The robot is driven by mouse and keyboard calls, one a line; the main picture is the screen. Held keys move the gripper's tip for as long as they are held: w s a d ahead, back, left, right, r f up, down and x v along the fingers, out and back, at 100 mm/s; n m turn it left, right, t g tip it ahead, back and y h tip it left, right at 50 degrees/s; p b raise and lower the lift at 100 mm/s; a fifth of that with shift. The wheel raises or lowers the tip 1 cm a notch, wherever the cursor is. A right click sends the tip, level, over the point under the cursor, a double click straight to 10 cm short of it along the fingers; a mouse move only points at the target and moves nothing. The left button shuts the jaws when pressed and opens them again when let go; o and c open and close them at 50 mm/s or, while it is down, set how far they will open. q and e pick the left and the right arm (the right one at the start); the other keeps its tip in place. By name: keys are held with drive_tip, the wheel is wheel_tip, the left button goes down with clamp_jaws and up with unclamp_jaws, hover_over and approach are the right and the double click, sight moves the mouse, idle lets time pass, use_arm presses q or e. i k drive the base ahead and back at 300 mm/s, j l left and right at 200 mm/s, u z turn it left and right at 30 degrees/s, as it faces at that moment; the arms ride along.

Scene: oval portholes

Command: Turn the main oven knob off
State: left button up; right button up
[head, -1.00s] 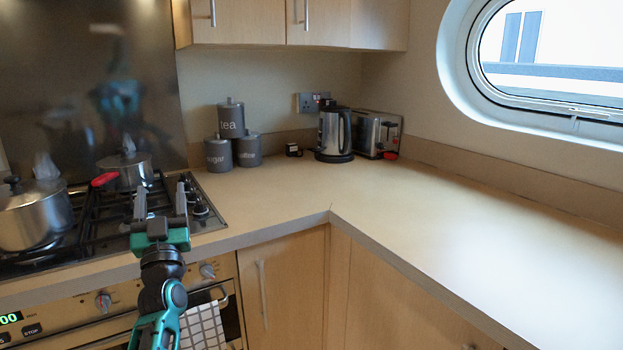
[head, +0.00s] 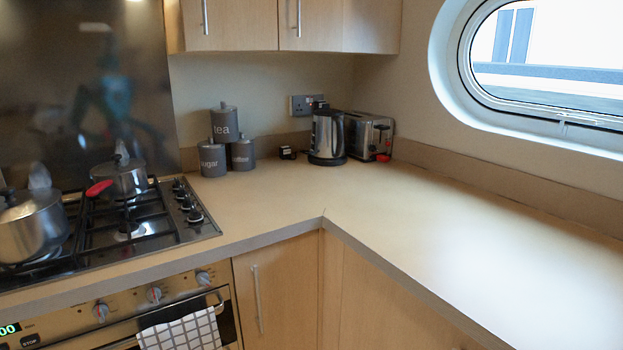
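The oven's front panel shows three knobs in a row below the counter edge: a left knob (head: 101,311), a middle knob (head: 154,294) and a right knob (head: 203,277). Each is silver with a reddish mark. Their labels are too small to read, so I cannot tell which is the main oven knob or its setting. The oven (head: 75,322) has a lit green display (head: 9,329) at the lower left. Neither of my grippers is in view.
A checked towel (head: 183,331) hangs on the oven door handle. Above is a gas hob (head: 150,228) with a large pot (head: 30,232) and a smaller pan (head: 122,180). Canisters (head: 224,123), a kettle (head: 327,137) and a toaster (head: 367,136) stand at the back. The right worktop (head: 440,220) is clear.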

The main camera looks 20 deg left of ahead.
sight(202, 278)
drive_tip(key=k+j+u, duration=0.1)
drive_tip(key=u, duration=1.6)
drive_tip(key=i+j, duration=0.05)
drive_tip(key=j, duration=0.05)
